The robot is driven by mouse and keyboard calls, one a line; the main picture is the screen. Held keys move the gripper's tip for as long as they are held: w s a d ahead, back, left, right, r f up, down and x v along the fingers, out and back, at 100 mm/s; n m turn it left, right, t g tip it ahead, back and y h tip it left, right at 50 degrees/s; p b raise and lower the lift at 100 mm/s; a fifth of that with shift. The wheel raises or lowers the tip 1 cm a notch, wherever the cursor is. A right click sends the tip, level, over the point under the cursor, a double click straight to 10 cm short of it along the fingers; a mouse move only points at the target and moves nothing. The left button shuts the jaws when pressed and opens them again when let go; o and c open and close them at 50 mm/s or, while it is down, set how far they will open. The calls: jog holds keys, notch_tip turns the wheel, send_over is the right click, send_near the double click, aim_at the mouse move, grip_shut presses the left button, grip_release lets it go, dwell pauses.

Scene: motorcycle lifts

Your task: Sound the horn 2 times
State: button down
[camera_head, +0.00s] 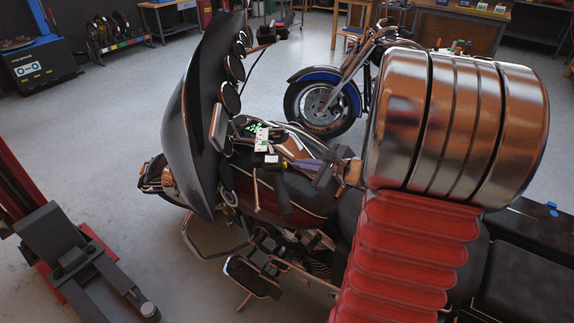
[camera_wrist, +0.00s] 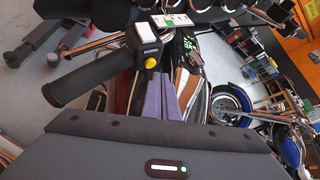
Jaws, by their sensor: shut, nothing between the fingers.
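The motorcycle's handlebar switch housing (camera_wrist: 150,50) shows in the wrist view beside a black rubber grip (camera_wrist: 95,78). It carries a yellow round button (camera_wrist: 152,64) and a white switch (camera_wrist: 146,33). My gripper (camera_wrist: 172,82) has purple fingers, shut and empty.
The black fairing (camera_head: 195,125) with round gauges stands left of the housing. A red lift post (camera_head: 35,200) is at the left. A blue motorcycle (camera_head: 322,102) stands behind. Bare floor (camera_head: 110,100) lies at the left.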

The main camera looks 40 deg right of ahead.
jog(key=shift+s+d+r, duration=0.2)
jog(key=shift+s+d, duration=0.6)
jog(key=shift+d, duration=0.15)
jog(key=shift+s+d+r, duration=0.15)
jog(key=shift+s+d, duration=0.65)
jog(key=shift+d, duration=0.15)
jog(key=shift+s, duration=0.1)
